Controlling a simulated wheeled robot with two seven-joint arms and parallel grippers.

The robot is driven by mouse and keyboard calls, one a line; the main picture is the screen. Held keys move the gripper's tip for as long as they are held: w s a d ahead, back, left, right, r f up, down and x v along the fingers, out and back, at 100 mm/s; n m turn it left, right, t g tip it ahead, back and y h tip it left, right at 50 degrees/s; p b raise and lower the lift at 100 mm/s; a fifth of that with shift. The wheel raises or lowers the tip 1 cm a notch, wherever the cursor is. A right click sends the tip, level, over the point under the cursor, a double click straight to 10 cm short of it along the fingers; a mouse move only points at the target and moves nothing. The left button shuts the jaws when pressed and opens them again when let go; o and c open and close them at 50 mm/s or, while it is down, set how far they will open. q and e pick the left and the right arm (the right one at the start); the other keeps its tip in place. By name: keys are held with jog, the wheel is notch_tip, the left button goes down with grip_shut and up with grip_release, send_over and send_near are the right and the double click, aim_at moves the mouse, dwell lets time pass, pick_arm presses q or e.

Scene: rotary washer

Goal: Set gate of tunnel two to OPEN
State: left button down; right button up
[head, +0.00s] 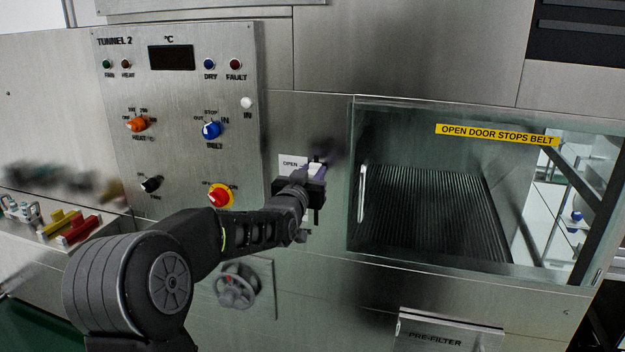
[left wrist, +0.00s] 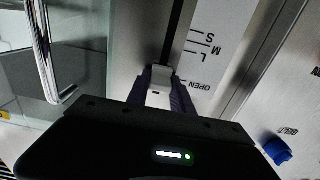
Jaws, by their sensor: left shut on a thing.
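The gate scale of Tunnel 2 is a pale plate (head: 291,163) marked OPEN, to the right of the control panel. In the left wrist view the scale (left wrist: 210,45) appears upside down, with OPEN, M, S and L beside a dark vertical slot (left wrist: 173,35). My left gripper (head: 318,170) is at the scale in the head view. In the left wrist view, my left gripper (left wrist: 160,88) is shut on the light grey gate handle (left wrist: 161,73). The handle is about level with the OPEN mark. The fingers hide part of it. My right gripper is not in view.
The Tunnel 2 panel (head: 180,100) with knobs and lamps is left of the gripper. A glass door (head: 400,130) with a metal handle (head: 362,193) stands close to its right. A handwheel (head: 237,287) sits below. Red and yellow items (head: 75,228) lie at left.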

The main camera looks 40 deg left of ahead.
pick_arm(q)
jog(key=c, duration=1.1)
grip_release()
jog(key=shift+s+d, duration=0.2)
jog(key=shift+s, duration=0.4)
jog(key=b+v, duration=0.2)
jog(key=v, duration=0.4)
jog(key=shift+s+d, duration=0.15)
jog(key=shift+s, duration=0.1)
